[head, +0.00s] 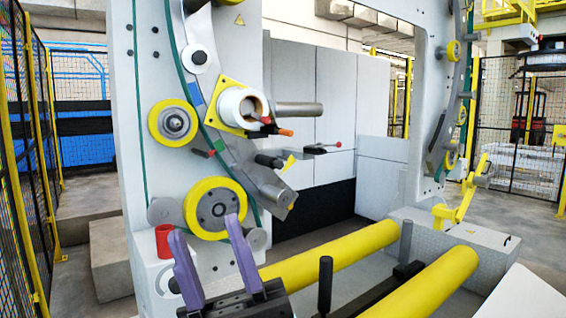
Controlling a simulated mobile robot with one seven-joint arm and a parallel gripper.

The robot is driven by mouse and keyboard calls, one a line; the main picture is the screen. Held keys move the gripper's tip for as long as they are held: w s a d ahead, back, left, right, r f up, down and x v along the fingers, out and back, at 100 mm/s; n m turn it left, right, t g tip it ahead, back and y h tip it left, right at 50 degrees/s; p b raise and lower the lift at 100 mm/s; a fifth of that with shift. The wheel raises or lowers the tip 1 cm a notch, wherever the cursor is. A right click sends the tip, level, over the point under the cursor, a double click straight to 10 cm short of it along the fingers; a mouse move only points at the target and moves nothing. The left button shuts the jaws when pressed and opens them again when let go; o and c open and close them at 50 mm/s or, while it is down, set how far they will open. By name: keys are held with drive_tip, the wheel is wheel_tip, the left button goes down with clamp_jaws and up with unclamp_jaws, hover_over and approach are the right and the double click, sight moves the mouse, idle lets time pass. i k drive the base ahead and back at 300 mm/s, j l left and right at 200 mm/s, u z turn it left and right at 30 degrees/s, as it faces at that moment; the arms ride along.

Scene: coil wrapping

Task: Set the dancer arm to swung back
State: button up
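My gripper (206,229) shows at the lower left of the head view, with two purple fingers standing up and spread apart, nothing between them. It is in front of the wrapping machine's left column, overlapping the lower yellow-rimmed wheel in the picture. The arm's pivot is not clear.
A red cup (164,241) stands left of my gripper. Two yellow rollers (340,249) lie to the right. Mesh fencing (30,130) is at far left.

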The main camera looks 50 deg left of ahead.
sight(272, 163)
drive_tip(key=i+l+u, duration=0.15)
drive_tip(key=i+u, duration=0.25)
drive_tip(key=i+l+u, duration=0.25)
drive_tip(key=i+u, duration=0.15)
drive_tip(key=i+l+u, duration=0.35)
drive_tip(key=i+l, duration=0.05)
